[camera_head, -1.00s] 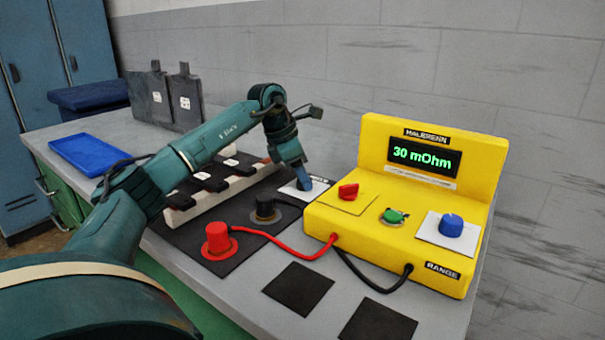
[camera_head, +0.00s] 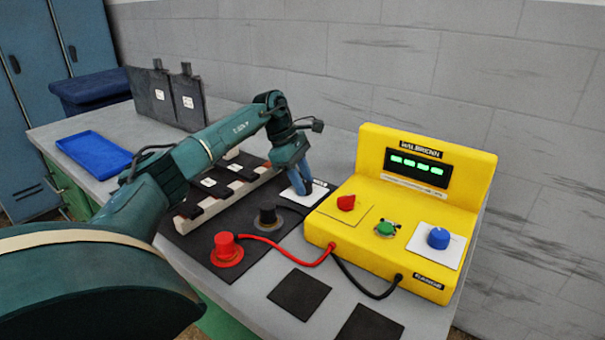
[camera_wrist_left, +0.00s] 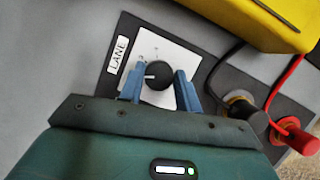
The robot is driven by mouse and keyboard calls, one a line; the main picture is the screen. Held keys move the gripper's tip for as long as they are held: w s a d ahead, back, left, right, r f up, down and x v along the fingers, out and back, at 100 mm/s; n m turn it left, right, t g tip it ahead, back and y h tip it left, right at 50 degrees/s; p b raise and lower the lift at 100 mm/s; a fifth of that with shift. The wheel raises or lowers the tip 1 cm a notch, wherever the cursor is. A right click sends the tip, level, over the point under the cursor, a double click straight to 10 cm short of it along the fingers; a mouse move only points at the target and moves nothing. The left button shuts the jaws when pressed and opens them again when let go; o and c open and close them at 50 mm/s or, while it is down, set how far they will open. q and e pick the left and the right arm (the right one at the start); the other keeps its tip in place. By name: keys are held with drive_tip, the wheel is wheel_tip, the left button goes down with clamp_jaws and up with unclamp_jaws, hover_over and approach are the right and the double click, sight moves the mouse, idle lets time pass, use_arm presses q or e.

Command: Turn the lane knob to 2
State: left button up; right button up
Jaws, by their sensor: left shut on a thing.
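The lane knob (camera_wrist_left: 158,76) is a black round knob with a white pointer line, on a white plate (camera_wrist_left: 158,45) beside a LANE label (camera_wrist_left: 118,55). In the wrist view its pointer line points left; the marks on the plate are too small to read. My left gripper (camera_head: 303,188) reaches down to the plate, and its blue fingers (camera_wrist_left: 158,88) are shut on the knob, one on each side. In the head view the gripper hides the knob. My right gripper is not in view.
A yellow meter (camera_head: 340,228) stands right of the gripper, with a red knob (camera_head: 346,203), a green knob (camera_head: 385,229) and a blue knob (camera_head: 438,238). Red and black plugs (camera_head: 226,247) with cables are in front. A blue tray (camera_head: 95,155) lies at the left.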

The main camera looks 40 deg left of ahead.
use_arm(q)
drive_tip(key=shift+m, duration=0.4)
drive_tip(key=o, duration=1)
drive_tip(key=p+v, duration=0.1)
drive_tip(key=v, duration=1.2)
drive_tip(key=shift+w+r, duration=0.15)
